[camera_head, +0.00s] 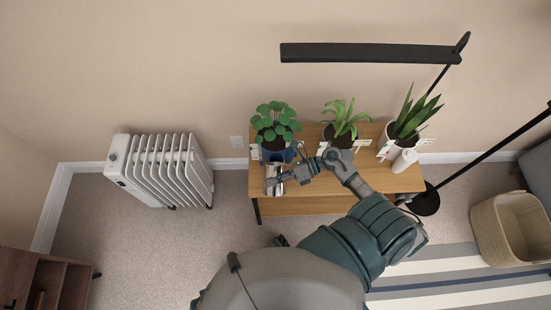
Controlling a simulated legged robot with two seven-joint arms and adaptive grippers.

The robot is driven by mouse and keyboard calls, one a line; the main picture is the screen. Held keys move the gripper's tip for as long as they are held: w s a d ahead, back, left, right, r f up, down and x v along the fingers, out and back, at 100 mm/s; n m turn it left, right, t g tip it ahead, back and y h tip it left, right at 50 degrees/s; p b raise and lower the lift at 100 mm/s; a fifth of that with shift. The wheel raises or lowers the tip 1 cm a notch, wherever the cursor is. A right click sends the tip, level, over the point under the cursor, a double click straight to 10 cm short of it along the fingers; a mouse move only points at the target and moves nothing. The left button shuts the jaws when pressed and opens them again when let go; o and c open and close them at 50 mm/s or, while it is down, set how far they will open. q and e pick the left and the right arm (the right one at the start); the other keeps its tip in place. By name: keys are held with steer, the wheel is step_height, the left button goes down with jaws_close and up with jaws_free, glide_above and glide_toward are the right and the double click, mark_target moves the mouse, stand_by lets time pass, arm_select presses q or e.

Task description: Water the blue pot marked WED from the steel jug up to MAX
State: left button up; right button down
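The blue pot (277,155) stands at the left end of the wooden bench and holds a round-leaved plant (276,121). A white tag is at its left side; its lettering and the MAX mark are too small to read. The steel jug (271,188) is just in front of the blue pot, near the bench's left front edge. My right gripper (285,178) reaches in from the right, its fingers closed at the jug and partly covering it. The water inside the jug is not visible. A small dark part beyond my body may be my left gripper (280,241); its fingers cannot be made out.
The wooden bench (320,202) also bears a spiky plant (343,118), a plant in a white pot (400,138) and a white bottle (405,161). A black lamp bar (370,53) hangs above. A white radiator (165,170) stands left; a woven basket (485,230) stands right.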

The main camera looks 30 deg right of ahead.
steer(key=shift+w+d+r, duration=0.2)
steer(key=shift+d+r, duration=0.1)
steer(key=shift+d, duration=0.15)
arm_select(q)
steer(key=shift+s+d+f, duration=0.2)
steer(key=shift+s+d, duration=0.05)
steer(key=shift+s, duration=0.15)
arm_select(e)
steer(key=shift+w+a+r+m, duration=0.1)
steer(key=shift+r+m, duration=0.05)
steer(key=shift+m, duration=0.15)
steer(key=shift+a+r+p, duration=0.1)
steer(key=shift+a+p, duration=0.15)
steer(key=shift+p, duration=0.05)
arm_select(q)
steer(key=shift+s+a+f, duration=0.2)
steer(key=shift+a+f, duration=0.05)
steer(key=shift+a, duration=0.1)
arm_select(e)
steer(key=shift+w+d, duration=0.1)
steer(key=shift+d+r, duration=0.1)
steer(key=shift+d+m+y, duration=0.15)
steer(key=shift+m+y, duration=0.15)
arm_select(q)
steer(key=shift+s+d+f, duration=0.15)
steer(key=shift+s, duration=0.25)
arm_select(e)
steer(key=shift+w+d+r, duration=0.1)
steer(key=shift+d+r, duration=0.05)
